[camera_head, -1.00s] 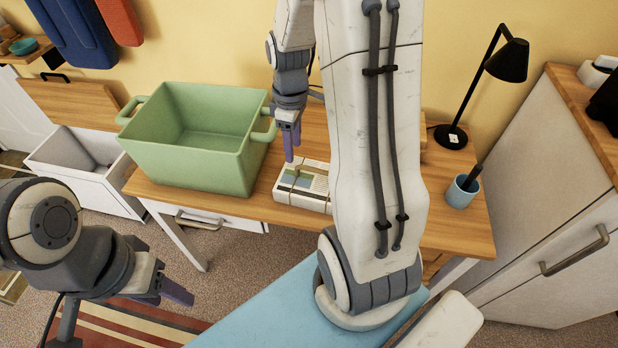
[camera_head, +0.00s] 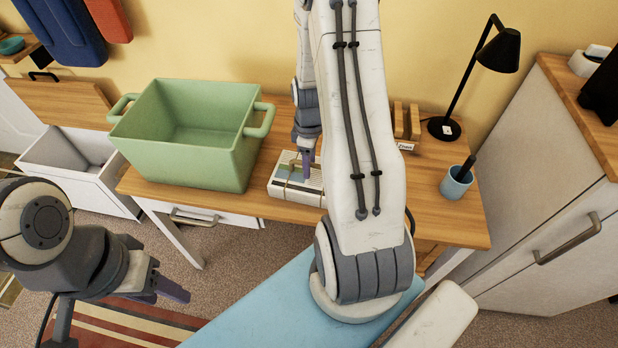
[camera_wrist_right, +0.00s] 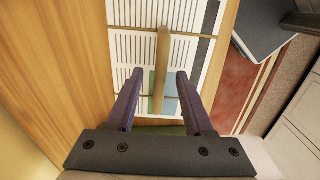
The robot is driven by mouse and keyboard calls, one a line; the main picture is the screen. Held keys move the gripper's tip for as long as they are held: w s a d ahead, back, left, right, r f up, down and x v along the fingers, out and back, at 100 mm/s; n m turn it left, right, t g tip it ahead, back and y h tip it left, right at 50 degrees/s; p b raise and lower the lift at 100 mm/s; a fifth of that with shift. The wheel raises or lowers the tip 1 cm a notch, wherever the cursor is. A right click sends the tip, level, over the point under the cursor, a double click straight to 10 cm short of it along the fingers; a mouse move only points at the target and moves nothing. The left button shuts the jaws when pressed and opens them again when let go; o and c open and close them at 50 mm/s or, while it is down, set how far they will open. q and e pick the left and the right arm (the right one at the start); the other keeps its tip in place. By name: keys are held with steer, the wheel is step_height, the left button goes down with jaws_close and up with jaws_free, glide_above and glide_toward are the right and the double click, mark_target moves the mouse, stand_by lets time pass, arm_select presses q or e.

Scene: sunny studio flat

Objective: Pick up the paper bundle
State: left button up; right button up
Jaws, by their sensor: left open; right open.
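The paper bundle (camera_head: 285,190) is a flat white stack with printed text, tied with brown string, lying on the wooden desk (camera_head: 370,190) right of the green tub. In the right wrist view the paper bundle (camera_wrist_right: 125,52) shows printed columns and a raised tan loop (camera_wrist_right: 162,62) running along its middle. My right gripper (camera_head: 306,170) points down over the bundle; in the right wrist view its open fingers (camera_wrist_right: 155,85) stand on either side of the loop. Whether they touch the bundle I cannot tell. My left gripper (camera_head: 172,292) is open and empty, low at the left, away from the desk.
A green tub (camera_head: 185,160) with handles stands left of the bundle. A black lamp (camera_head: 480,75), a blue cup (camera_head: 457,183) and a wooden holder (camera_head: 407,122) are on the right side of the desk. Bare desk lies between bundle and cup.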

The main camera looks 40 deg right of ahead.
steer(key=shift+f, duration=0.35)
jaws_close()
steer(key=shift+r, duration=0.1)
stand_by(1.1)
